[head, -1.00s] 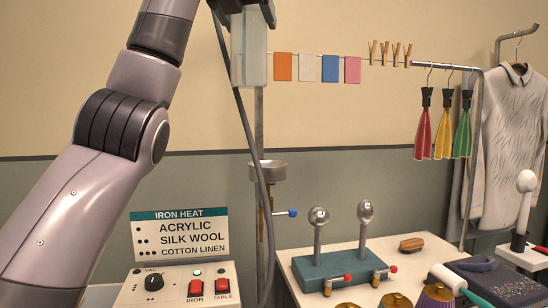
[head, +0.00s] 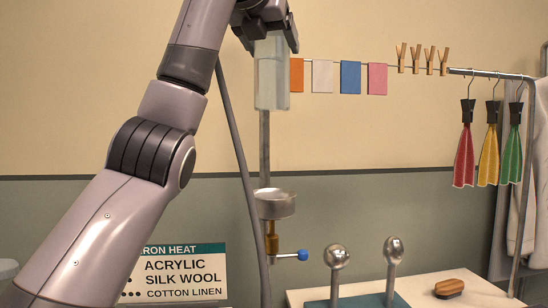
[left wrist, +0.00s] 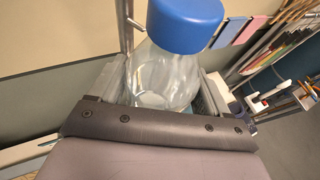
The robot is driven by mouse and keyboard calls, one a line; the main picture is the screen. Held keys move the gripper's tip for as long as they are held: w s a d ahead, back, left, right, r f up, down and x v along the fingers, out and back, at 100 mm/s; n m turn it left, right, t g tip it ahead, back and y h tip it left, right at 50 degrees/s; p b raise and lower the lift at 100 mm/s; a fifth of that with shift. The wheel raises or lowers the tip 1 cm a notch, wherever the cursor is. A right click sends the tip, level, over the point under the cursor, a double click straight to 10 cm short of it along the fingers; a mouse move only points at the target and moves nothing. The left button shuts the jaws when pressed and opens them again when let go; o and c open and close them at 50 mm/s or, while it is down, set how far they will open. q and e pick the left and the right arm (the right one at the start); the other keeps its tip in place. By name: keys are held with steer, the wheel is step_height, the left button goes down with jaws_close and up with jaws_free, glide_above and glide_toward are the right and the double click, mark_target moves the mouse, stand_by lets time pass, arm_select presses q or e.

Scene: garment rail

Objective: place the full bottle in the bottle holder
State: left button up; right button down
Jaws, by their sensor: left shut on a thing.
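My left gripper (head: 266,25) is shut on the bottle (head: 271,78), a clear, pale bottle, and holds it upright in the air at the top of the head view. In the left wrist view the bottle (left wrist: 160,75) shows its blue cap (left wrist: 188,22) and clear shoulder between the fingers. The cap does not show in the head view. The bottle holder (head: 275,204), a round metal cup on the pole, is below the bottle with a clear gap between. A brass valve with a blue-tipped lever (head: 289,256) sits under it. My right gripper is not in view.
A line with coloured cards (head: 350,77) and clothespins (head: 423,60) runs right of the bottle. Coloured cloths (head: 490,150) hang from a rail. A dark hose passes beside the pole.

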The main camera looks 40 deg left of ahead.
mark_target(268, 110)
arm_select(q)
step_height(268, 110, down, 14)
steer(key=b, duration=0.5)
steer(key=shift+b, duration=0.3)
step_height(268, 110, down, 4)
steer(key=shift+f+b, duration=0.15)
steer(key=shift+b, duration=0.55)
